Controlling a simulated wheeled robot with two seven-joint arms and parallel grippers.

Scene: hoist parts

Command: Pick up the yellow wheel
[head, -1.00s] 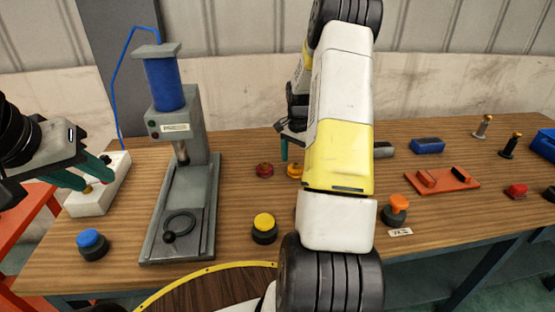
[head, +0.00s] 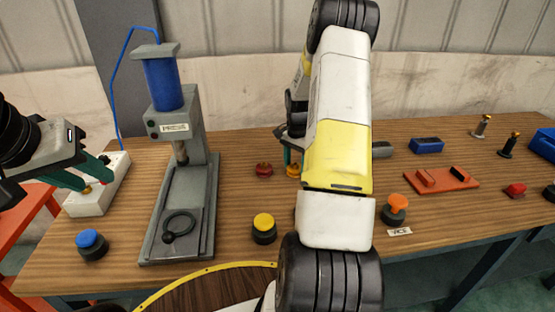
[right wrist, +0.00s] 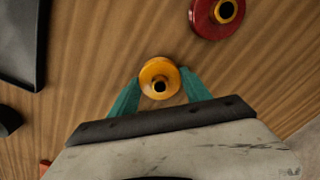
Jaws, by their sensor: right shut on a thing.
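The yellow wheel (right wrist: 150,72) is a small orange-yellow spool with a dark centre hole. In the right wrist view it sits between the two green fingertips of my right gripper (right wrist: 158,90), which is shut on it. In the head view the wheel (head: 293,171) shows low between the fingers, at or just above the table top, partly hidden by my right arm. My left gripper (head: 97,173) is over the white box at the left, its green fingers apart with nothing seen held.
A red wheel (head: 264,170) lies just left of the yellow one. The press (head: 186,130) stands further left. A yellow button (head: 263,222) and an orange button (head: 398,201) are nearer the front edge. A red-orange fixture (head: 442,184) lies to the right on the wooden table (head: 235,190).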

